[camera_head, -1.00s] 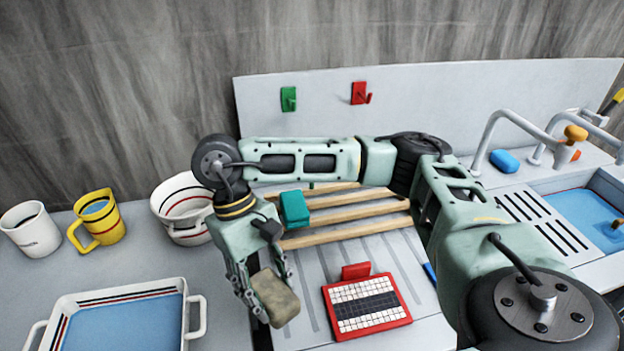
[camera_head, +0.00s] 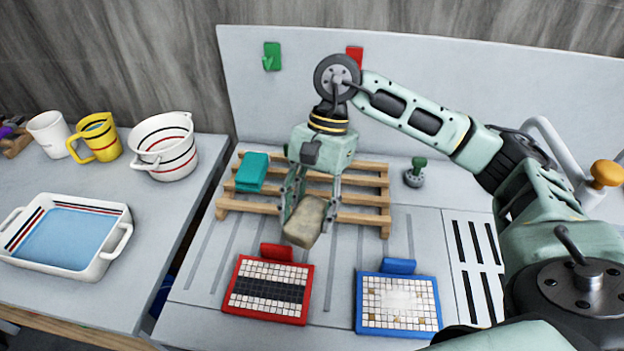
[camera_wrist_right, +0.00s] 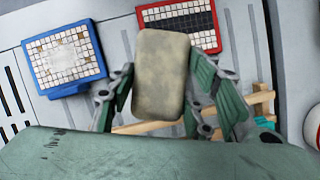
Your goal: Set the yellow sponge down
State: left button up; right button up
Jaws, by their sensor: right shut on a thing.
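My right gripper (camera_head: 312,200) is shut on a sponge (camera_head: 305,222), which looks dull yellow-beige with dark smudges. The gripper holds it tilted, in front of the wooden slatted rack (camera_head: 365,198) and behind the two mosaic panels. In the right wrist view the sponge (camera_wrist_right: 162,75) sits between the two fingers (camera_wrist_right: 160,95). Whether it touches anything below cannot be told. My left gripper is not in view.
A red-framed mosaic panel (camera_head: 267,315) and a blue-framed one (camera_head: 398,330) lie at the front. A teal sponge (camera_head: 252,172) lies on the rack's left end. A green-handled tool (camera_head: 417,172) stands right of the rack. A white basin (camera_head: 118,256) of water stands left.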

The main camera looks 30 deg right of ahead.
jog(key=w+d+r+m+t+b, duration=0.1)
jog(key=w+d+r+m+t, duration=0.2)
jog(key=m, duration=0.4)
jog(key=w+d+m+t, duration=0.2)
jog(key=d+m, duration=0.3)
jog(key=m, duration=0.2)
jog(key=w+f+p, duration=0.2)
jog(key=w+f, duration=0.1)
jog(key=w+f+p, duration=0.2)
jog(key=w+f, duration=0.2)
jog(key=w+d+f+p, duration=0.1)
jog(key=w+f+p, duration=0.1)
jog(key=w+f, duration=0.1)
jog(key=shift+w+f, duration=0.25)
jog(key=shift+w, duration=0.5)
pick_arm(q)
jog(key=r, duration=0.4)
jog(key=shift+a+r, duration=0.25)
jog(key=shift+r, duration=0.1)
pick_arm(e)
jog(key=shift+f, duration=0.2)
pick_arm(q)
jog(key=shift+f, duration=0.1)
pick_arm(e)
jog(key=shift+f, duration=0.2)
jog(key=o, duration=1)
jog(key=shift+r, duration=0.1)
